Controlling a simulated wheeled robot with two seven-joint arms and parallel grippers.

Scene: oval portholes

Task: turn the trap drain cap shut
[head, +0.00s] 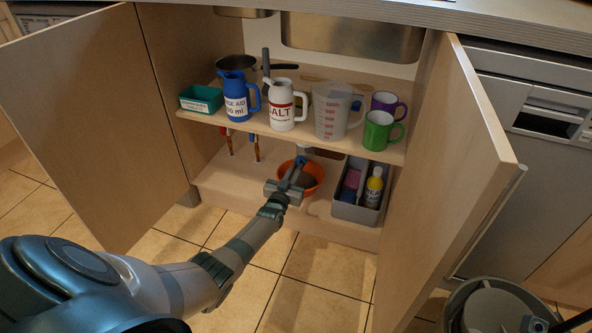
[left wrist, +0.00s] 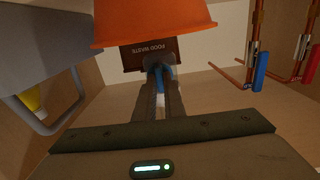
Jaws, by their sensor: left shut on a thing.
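My left gripper (head: 295,172) reaches into the cabinet under the sink, over the orange bowl (head: 314,178). Its fingers are shut on a small blue piece, the trap drain cap (head: 301,160). In the left wrist view the cap (left wrist: 159,79) shows as blue between and just beyond the fingertips (left wrist: 158,88). Most of the cap is hidden by the fingers, so how far it is turned cannot be told. The orange bowl (left wrist: 150,22) fills the top of the left wrist view. My right gripper is not in view.
A shelf above holds a blue jug (head: 237,100), a white jug (head: 282,108), a clear measuring jug (head: 331,115) and mugs. A grey bin (head: 346,211) stands right of the bowl. Pipes with red and blue valve handles (left wrist: 260,70) are nearby. Open doors (head: 470,130) flank the cabinet.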

